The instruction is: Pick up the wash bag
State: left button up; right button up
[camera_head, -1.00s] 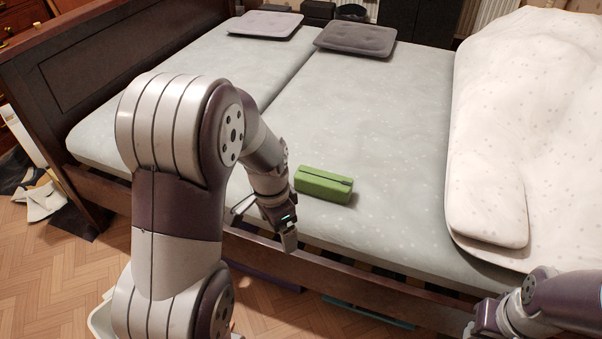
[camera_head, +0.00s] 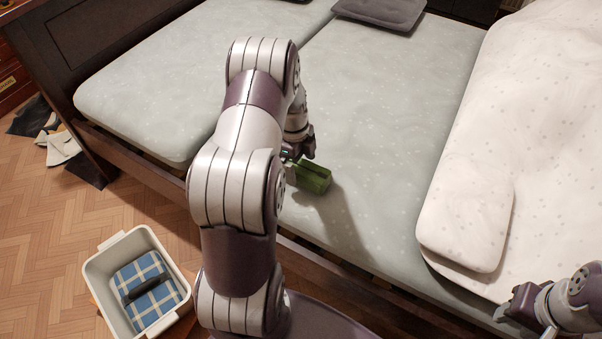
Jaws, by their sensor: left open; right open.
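The wash bag, a green box-shaped pouch (camera_head: 314,178), lies on the near part of the mattress, just right of my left arm. My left gripper (camera_head: 291,169) is low over the bed at the bag's left end, with its jaws open. One finger shows against the bag's near left side; my own arm partly hides the rest, and I cannot tell whether it touches the bag. My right gripper (camera_head: 507,312) is open and empty at the lower right, by the bed's front edge, away from the bag.
The pale mattress (camera_head: 400,110) is clear around the bag. A white duvet (camera_head: 530,110) with a pillow (camera_head: 466,212) covers the right side. A grey cushion (camera_head: 382,12) lies at the back. A white bin (camera_head: 100,275) holding a blue checked item (camera_head: 148,283) stands on the floor at lower left.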

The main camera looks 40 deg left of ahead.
pick_arm(q)
notch_tip(320, 180, down, 2)
jog(key=shift+w+d+f, duration=0.1)
jog(key=shift+f, duration=0.15)
jog(key=shift+r, duration=0.1)
jog(key=shift+c, duration=0.6)
jog(key=c, duration=1)
jog(key=shift+c, duration=0.2)
